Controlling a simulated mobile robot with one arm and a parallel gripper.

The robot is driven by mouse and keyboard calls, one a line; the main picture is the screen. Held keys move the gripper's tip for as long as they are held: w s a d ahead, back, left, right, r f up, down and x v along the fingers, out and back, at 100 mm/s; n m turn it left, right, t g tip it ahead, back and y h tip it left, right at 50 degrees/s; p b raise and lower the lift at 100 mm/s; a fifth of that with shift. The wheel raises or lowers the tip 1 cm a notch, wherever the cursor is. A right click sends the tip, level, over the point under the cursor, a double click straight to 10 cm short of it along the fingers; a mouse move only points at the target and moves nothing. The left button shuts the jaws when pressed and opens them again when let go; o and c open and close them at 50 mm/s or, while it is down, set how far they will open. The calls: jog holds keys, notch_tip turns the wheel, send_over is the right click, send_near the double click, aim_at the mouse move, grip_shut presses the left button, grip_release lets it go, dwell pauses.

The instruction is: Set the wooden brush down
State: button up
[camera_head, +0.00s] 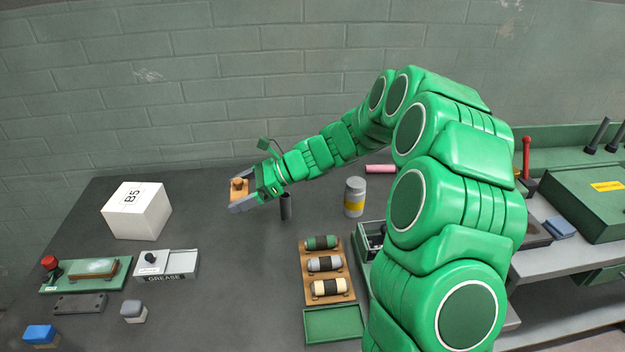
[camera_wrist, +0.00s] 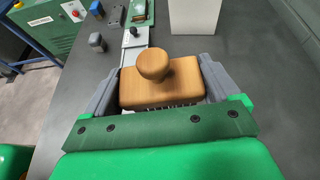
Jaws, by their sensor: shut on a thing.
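In the head view my gripper (camera_head: 243,197) holds the brush (camera_head: 238,186) above the dark grey table (camera_head: 235,275), towards the back. The brush looks roughly level, knob up. How high its bristles are above the table is hard to tell.
A white B5 box (camera_head: 137,212) stands left of my gripper. A grease box (camera_head: 168,264) and green tray (camera_head: 80,276) sit front left. A dark cylinder (camera_head: 286,206), yellow-banded can (camera_head: 354,197) and wooden rack of rolls (camera_head: 341,297) stand right. The middle of the table is clear.

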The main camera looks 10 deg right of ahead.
jog(key=w+d+m+t+h, duration=0.1)
jog(key=w+d+m+t, duration=0.25)
jog(key=d, duration=0.65)
jog(key=w+d+m+t+h, duration=0.2)
jog(key=w+d+m+t, duration=0.15)
jog(key=d, duration=0.65)
jog(key=w+d+m+t+h, duration=0.1)
jog(key=w+d+m+t, duration=0.25)
jog(key=d, duration=0.65)
send_over(343, 175)
jog(key=s, duration=0.2)
jog(key=shift+n, duration=0.35)
notch_tip(343, 175, down, 8)
jog(key=shift+w+a+f, duration=0.1)
jog(key=shift+w, duration=0.05)
jog(key=shift+w+f, duration=0.8)
jog(key=shift+f, duration=1.6)
jog(key=shift+f, duration=0.1)
jog(key=o, duration=0.8)
